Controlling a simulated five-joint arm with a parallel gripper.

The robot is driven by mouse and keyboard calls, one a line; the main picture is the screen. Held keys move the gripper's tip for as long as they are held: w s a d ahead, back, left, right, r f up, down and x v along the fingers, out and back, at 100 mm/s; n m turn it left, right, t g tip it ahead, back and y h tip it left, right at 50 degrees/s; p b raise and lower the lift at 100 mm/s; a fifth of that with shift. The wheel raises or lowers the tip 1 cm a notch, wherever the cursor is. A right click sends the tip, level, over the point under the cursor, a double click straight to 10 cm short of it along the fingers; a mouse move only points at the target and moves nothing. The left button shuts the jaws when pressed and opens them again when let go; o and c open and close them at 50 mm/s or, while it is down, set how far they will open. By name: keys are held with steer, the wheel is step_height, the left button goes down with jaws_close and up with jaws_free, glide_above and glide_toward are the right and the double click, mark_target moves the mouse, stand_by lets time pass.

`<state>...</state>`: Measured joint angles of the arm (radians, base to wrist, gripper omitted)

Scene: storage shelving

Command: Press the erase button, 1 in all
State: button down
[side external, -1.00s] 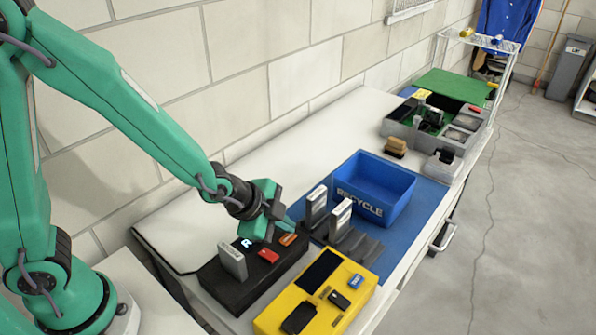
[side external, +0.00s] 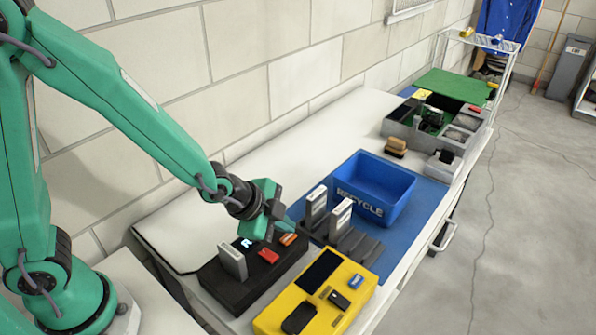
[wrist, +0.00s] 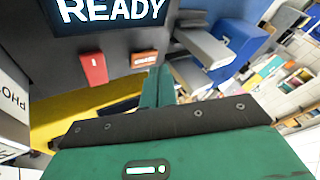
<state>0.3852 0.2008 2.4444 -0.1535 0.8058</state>
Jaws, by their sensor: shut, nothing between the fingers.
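A black device (side external: 232,290) lies on the bench with a lit screen (side external: 246,243), a red button (side external: 268,256) and an orange button (side external: 288,239). In the wrist view the screen (wrist: 110,12) reads READY. The red button (wrist: 93,68) is at left, and the orange erase button (wrist: 144,59) is to its right, its small label hard to read. My gripper (side external: 287,224) is shut and empty, close to the orange button. In the wrist view the fingers (wrist: 160,84) point toward that button's right side. I cannot tell whether they touch it.
A grey-white drive (side external: 232,262) stands upright in the device. A yellow tester (side external: 270,322) is in front. Upright drives (side external: 316,205) stand in a dark rack (side external: 362,248) to the right. Behind is a blue recycle bin (side external: 375,185). The white bench left of the bin is clear.

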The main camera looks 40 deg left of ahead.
mark_target(284, 239)
steer(key=shift+f, duration=0.8)
stand_by(1.5)
steer(key=shift+r, duration=0.15)
stand_by(0.3)
steer(key=shift+r, duration=0.65)
steer(key=shift+r, duration=0.1)
steer(key=shift+r, duration=2.4)
